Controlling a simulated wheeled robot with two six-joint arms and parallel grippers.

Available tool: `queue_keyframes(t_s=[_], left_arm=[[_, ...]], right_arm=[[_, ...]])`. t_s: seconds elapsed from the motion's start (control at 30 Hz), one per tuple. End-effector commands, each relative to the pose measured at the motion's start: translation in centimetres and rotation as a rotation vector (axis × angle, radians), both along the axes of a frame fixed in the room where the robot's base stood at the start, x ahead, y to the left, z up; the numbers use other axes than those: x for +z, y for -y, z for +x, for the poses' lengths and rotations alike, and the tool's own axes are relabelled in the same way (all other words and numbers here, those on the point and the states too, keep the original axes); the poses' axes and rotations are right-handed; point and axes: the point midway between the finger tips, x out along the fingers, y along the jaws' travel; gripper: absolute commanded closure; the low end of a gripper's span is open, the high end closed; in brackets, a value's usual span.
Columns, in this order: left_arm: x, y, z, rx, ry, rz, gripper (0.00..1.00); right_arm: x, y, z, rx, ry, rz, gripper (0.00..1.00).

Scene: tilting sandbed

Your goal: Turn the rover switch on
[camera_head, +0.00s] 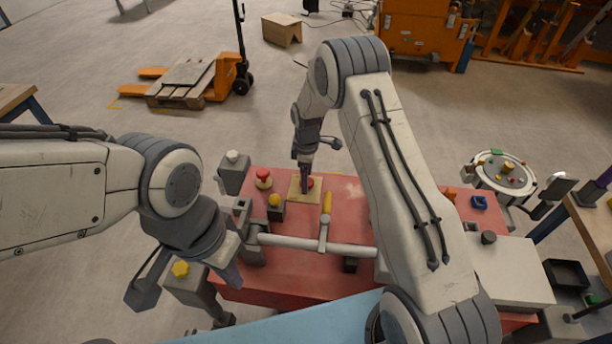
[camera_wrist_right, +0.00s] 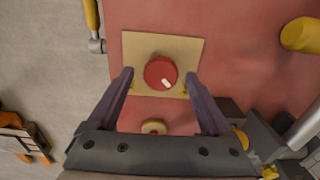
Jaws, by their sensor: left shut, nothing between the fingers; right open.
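A round red knob (camera_wrist_right: 160,72) with a white mark sits on a square tan plate (camera_wrist_right: 140,45) on the red bench top. The mark points to the lower right in the right wrist view. In the head view, the knob (camera_head: 311,182) is partly hidden by my right gripper (camera_head: 304,187), which points down at the tan plate (camera_head: 299,196). In the right wrist view my right gripper (camera_wrist_right: 160,76) is open, one finger on each side of the knob. I cannot tell whether they touch it. My left gripper (camera_head: 228,278) is shut and empty at the bench's near left edge.
The red bench (camera_head: 290,268) carries a red button (camera_head: 263,178), a yellow knob (camera_head: 275,200), a yellow handle (camera_head: 327,201) and a pale horizontal bar (camera_head: 300,243). A round tray (camera_head: 485,178) stands to the right. A pallet truck (camera_head: 225,75) stands on the floor behind.

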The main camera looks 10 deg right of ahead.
Motion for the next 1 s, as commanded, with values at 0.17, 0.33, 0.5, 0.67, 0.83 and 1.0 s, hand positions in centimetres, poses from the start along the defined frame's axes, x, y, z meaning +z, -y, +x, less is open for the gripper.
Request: queue_keyframes(t_s=[0.17,0.33,0.5,0.67,0.83,1.0], left_arm=[[0.14,0.0,0.0,0.0,0.0,0.0,1.0],[0.11,0.0,-0.01,0.0,0.0,0.0,1.0],[0.11,0.0,-0.01,0.0,0.0,0.0,1.0],[0.1,0.0,-0.01,0.0,0.0,0.0,1.0],[-0.05,0.0,0.0,0.0,0.0,0.0,1.0],[-0.43,0.0,0.0,0.0,0.0,0.0,1.0]], right_arm=[[-0.55,0.01,-0.02,-0.001,0.0,0.0,0.16],[-0.55,0.02,-0.02,-0.001,0.0,0.0,0.16],[-0.53,0.04,-0.02,-0.001,0.0,0.0,0.78],[-0.52,-0.14,0.02,-0.001,0.001,0.0,1.0],[-0.53,-0.05,0.05,-0.024,0.002,0.0,1.0],[-0.57,0.01,0.09,-0.095,0.004,0.001,1.0]])
